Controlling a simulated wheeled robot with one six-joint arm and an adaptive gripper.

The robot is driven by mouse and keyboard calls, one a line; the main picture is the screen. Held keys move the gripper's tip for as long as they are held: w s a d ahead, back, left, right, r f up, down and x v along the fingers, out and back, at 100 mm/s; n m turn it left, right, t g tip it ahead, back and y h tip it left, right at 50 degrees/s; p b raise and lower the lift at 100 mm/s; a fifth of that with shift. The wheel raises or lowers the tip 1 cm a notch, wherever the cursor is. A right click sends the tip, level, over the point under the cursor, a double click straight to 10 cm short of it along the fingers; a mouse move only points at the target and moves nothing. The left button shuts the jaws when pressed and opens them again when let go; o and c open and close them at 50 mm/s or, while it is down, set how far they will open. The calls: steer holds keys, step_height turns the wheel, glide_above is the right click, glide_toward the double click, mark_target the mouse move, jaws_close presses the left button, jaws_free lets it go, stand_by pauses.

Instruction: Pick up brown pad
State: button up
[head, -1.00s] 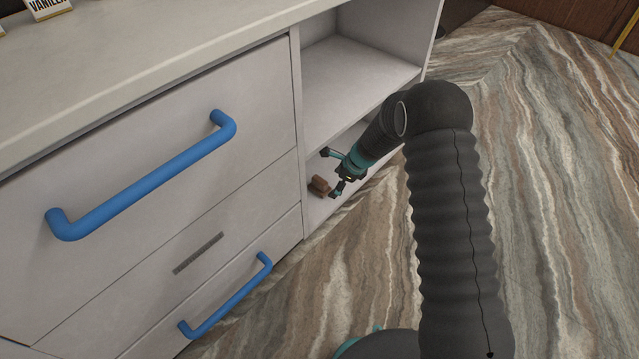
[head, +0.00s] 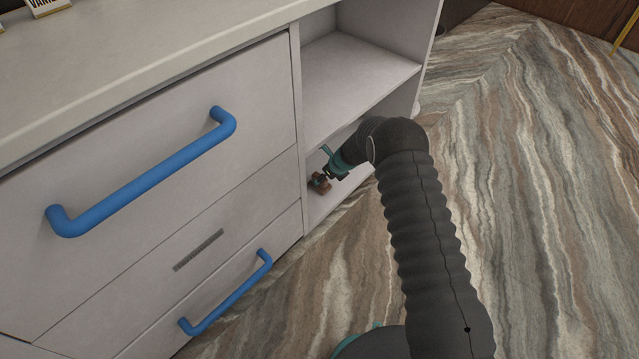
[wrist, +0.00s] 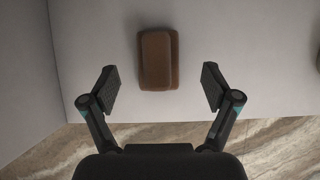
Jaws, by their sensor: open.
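The brown pad (wrist: 158,60) is a small rounded block on the pale bottom shelf of the cabinet's open side. In the wrist view it lies ahead of my gripper (wrist: 160,88), roughly centred between the two open fingers and touching neither. In the head view the pad (head: 319,183) shows small beside the drawer-side wall, and my gripper (head: 326,170) reaches into the lower compartment near it. The gripper partly covers the pad there. The fingers are apart with nothing between them but bare shelf and the pad's near end.
The cabinet wall (wrist: 25,80) stands close on the left. The middle shelf (head: 355,75) is above my arm. Blue drawer handles (head: 150,178) stick out at the left. A partly seen object (wrist: 318,60) is at the right edge. The marbled floor (head: 540,150) is clear.

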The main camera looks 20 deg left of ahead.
steer(key=shift+a+x, duration=0.15)
steer(key=shift+x, duration=1.15)
steer(key=shift+a+x, duration=0.2)
steer(key=shift+x, duration=1.1)
steer(key=shift+r, duration=0.15)
steer(key=c, duration=1.2)
